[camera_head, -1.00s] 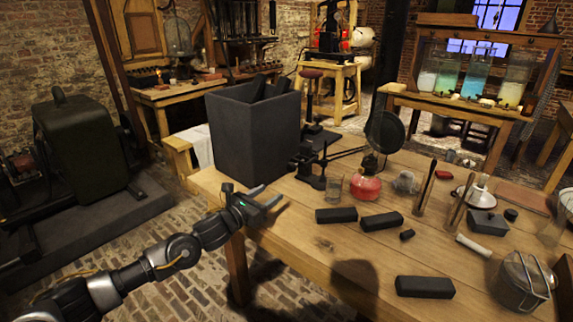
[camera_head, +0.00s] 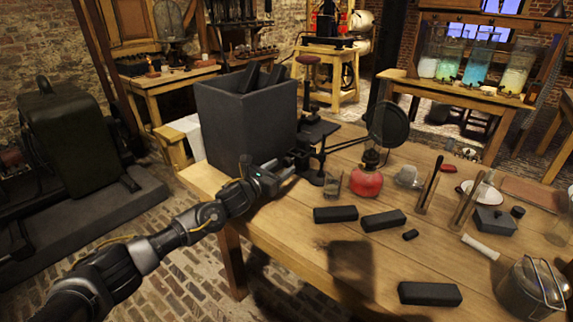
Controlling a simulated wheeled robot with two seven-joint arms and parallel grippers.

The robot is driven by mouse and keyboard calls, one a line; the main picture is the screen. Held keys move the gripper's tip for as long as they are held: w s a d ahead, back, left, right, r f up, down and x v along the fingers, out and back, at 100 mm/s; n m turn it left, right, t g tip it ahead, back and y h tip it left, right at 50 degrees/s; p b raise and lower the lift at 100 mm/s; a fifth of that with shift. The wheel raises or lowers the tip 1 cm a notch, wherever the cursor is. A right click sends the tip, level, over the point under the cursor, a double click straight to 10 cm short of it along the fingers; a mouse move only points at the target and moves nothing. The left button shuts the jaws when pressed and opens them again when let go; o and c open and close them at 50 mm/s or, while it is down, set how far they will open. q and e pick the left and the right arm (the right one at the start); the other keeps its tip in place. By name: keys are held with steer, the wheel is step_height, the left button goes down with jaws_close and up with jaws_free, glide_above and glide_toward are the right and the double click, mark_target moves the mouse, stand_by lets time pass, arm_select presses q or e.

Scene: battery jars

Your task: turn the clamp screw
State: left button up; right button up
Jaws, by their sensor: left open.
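A black metal clamp stand (camera_head: 319,172) stands on the wooden table, right beside a large dark box. Its screw is too small to make out clearly. My left gripper (camera_head: 289,166) comes in from the left over the table's edge, in front of the box. It is open, and its fingers point at the clamp stand, very close to its left side. I cannot tell whether the fingers touch it or go around any part of it. My right gripper is not in view.
The dark box (camera_head: 243,128) holds black blocks. A red lamp (camera_head: 366,181), a glass (camera_head: 332,182) and a round black disc (camera_head: 389,123) stand right of the clamp. Black bars (camera_head: 335,214) and a lidded metal pot (camera_head: 532,290) lie nearer.

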mark_target(285, 165)
arm_select(q)
steer(key=shift+x, duration=1.65)
steer(key=c, duration=1)
